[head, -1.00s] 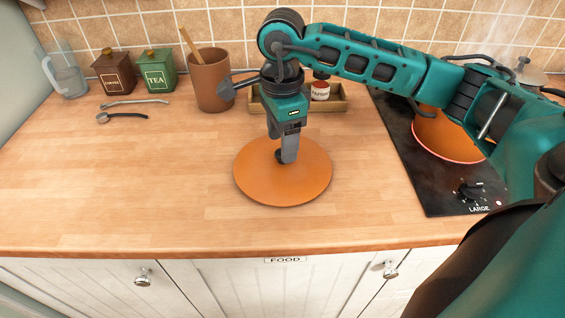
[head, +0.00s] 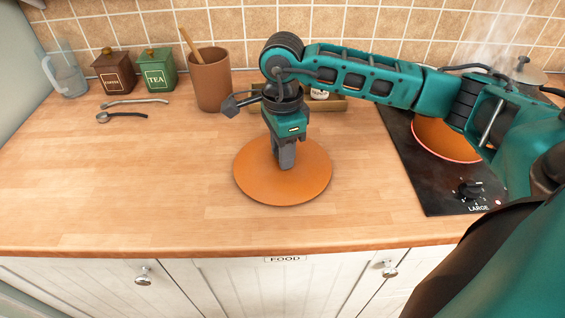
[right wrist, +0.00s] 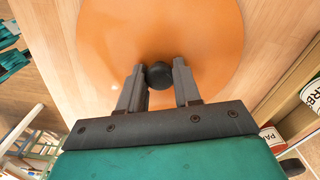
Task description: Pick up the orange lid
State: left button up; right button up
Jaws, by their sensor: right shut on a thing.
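The orange lid (head: 262,182) lies flat on the wooden counter, in the middle of the head view. In the right wrist view the lid (right wrist: 200,28) fills the upper middle, with its round dark knob (right wrist: 159,75) near the centre. My right gripper (head: 285,164) points down over the lid's middle. In the right wrist view its two fingers (right wrist: 158,80) stand one on each side of the knob and are shut on it. In the head view the gripper hides the knob. My left gripper is not in view.
A black hob (head: 435,190) with an orange pan (head: 440,140) and rising steam is at the right. The front left counter is clear.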

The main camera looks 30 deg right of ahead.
grip_shut()
jog(key=shift+r, duration=0.1)
